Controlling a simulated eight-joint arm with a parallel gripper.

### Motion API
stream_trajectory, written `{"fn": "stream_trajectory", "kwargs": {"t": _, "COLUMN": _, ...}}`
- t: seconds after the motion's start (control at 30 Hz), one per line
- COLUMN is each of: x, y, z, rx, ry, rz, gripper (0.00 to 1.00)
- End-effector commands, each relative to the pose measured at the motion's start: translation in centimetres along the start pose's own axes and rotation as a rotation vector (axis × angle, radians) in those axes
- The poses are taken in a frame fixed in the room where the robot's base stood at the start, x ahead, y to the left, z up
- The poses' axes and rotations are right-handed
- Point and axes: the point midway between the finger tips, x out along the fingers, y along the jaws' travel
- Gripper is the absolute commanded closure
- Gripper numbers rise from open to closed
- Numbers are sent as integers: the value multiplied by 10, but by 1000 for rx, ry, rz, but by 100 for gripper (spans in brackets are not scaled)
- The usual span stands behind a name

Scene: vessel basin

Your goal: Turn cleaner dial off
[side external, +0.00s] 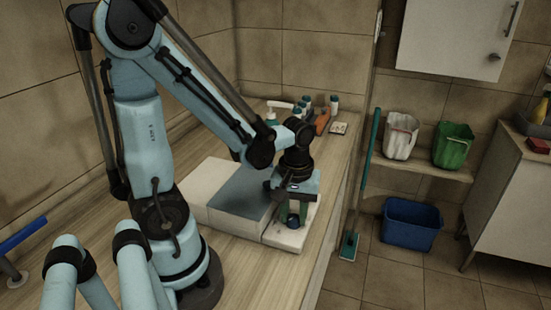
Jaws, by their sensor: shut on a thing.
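The cleaner (208,182) is a low white box with a grey middle section on the wooden counter. A lower white part at its right end carries the dial (293,221), a small dark round knob. My gripper (293,217) points down over this right end, with its green fingers on either side of the dial. It is shut on the dial. The fingers hide much of the dial, so I cannot tell which way it is turned.
Several bottles, one with a white pump (277,112), and an orange item (322,121) stand at the counter's far end. A blue bar (22,236) is at the left.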

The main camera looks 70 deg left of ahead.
Motion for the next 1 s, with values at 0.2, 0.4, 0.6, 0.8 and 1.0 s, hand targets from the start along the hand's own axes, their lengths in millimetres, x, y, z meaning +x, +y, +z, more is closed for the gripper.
{"fn": "stream_trajectory", "kwargs": {"t": 0.2, "x": 0, "y": 0, "z": 0, "rx": 0, "ry": 1, "rz": 2, "gripper": 99}}
{"fn": "stream_trajectory", "kwargs": {"t": 0.4, "x": 0, "y": 0, "z": 0, "rx": 0, "ry": 1, "rz": 1, "gripper": 43}}
{"fn": "stream_trajectory", "kwargs": {"t": 0.6, "x": 0, "y": 0, "z": 0, "rx": 1, "ry": 0, "rz": 0, "gripper": 43}}
{"fn": "stream_trajectory", "kwargs": {"t": 0.8, "x": -4, "y": 0, "z": 0, "rx": 1, "ry": 0, "rz": 0, "gripper": 43}}
{"fn": "stream_trajectory", "kwargs": {"t": 1.0, "x": -21, "y": 0, "z": 0, "rx": 1, "ry": 0, "rz": 0, "gripper": 43}}
